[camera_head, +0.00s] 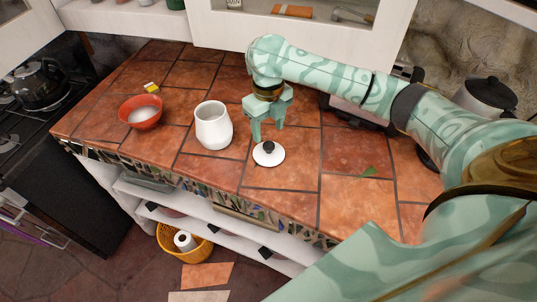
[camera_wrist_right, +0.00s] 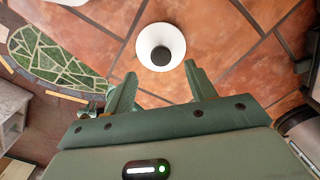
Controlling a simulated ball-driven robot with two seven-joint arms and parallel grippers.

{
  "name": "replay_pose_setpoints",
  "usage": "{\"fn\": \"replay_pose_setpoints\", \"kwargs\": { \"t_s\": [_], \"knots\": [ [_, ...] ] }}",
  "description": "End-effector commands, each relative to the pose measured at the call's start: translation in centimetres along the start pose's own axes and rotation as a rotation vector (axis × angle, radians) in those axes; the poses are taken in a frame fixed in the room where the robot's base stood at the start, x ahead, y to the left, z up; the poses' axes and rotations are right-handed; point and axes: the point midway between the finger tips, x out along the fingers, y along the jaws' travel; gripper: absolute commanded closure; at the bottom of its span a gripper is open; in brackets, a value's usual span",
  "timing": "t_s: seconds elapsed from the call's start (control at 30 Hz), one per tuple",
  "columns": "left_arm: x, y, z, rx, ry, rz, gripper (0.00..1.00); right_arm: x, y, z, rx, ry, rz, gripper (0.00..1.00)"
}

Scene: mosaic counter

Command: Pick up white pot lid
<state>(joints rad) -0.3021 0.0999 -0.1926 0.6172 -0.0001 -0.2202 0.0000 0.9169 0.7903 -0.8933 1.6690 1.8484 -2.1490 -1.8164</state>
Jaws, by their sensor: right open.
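The white pot lid (camera_head: 268,154) with a dark round knob lies on the tiled counter, to the right of the white pot (camera_head: 213,126). It also shows in the right wrist view (camera_wrist_right: 174,34), knob towards the camera. My right gripper (camera_head: 264,138) is just above and behind the lid in the head view. Its two fingers are spread and empty. In the right wrist view the fingertips (camera_wrist_right: 160,76) point towards the lid, which lies just beyond them, apart from them. My left gripper is not in view.
A red-orange bowl (camera_head: 141,111) with pale contents stands left of the pot. A small yellow item (camera_head: 151,87) lies behind it. A green leaf-like piece (camera_head: 369,172) lies right of the lid. A dark appliance stands at the back right. The counter's front edge (camera_head: 215,187) is close to the lid.

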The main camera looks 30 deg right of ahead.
Motion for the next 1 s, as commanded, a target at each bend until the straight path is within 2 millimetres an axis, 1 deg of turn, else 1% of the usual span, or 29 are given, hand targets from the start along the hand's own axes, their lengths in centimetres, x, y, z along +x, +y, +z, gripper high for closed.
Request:
{"fn": "replay_pose_setpoints", "kwargs": {
  "t_s": [0.03, 0.13, 0.23, 0.3, 0.53, 0.6, 0.77, 0.8, 0.87, 0.9, 0.97, 1.0],
  "knots": [
    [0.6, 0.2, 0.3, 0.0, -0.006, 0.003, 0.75, 1.1, 0.0, 0.0, 0.001, 0.002, 0.001, 0.45],
    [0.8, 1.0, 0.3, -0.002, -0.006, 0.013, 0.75, 1.7, 0.0, 0.0, 0.0, 0.0, 0.0, 0.45],
    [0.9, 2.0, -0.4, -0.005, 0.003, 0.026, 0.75, 2.1, 0.1, 0.0, 0.0, -0.001, 0.001, 0.45],
    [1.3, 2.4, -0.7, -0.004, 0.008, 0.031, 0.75, 2.9, 0.2, -0.1, -0.001, 0.001, 0.002, 0.45],
    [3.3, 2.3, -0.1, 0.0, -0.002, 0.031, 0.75, 6.8, 0.4, -0.5, 0.001, 0.002, 0.002, 0.45],
    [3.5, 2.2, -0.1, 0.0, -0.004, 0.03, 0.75, 7.1, 0.3, -0.5, 0.001, -0.001, 0.001, 0.45],
    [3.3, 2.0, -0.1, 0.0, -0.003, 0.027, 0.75, 6.9, 0.3, -0.4, 0.001, -0.004, 0.0, 0.45],
    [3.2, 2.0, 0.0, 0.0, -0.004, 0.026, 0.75, 6.9, 0.3, -0.4, 0.001, -0.004, 0.0, 0.47],
    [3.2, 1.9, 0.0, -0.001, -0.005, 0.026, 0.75, 6.9, 0.3, -0.4, 0.001, -0.003, 0.0, 0.64],
    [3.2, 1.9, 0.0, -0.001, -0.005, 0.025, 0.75, 6.9, 0.3, -0.4, 0.001, -0.003, 0.0, 0.75],
    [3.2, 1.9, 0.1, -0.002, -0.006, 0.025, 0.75, 6.9, 0.3, -0.4, 0.001, -0.003, 0.0, 0.92],
    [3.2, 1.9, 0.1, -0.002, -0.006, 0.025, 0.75, 6.9, 0.3, -0.4, 0.001, -0.003, 0.0, 0.94]
  ]
}}
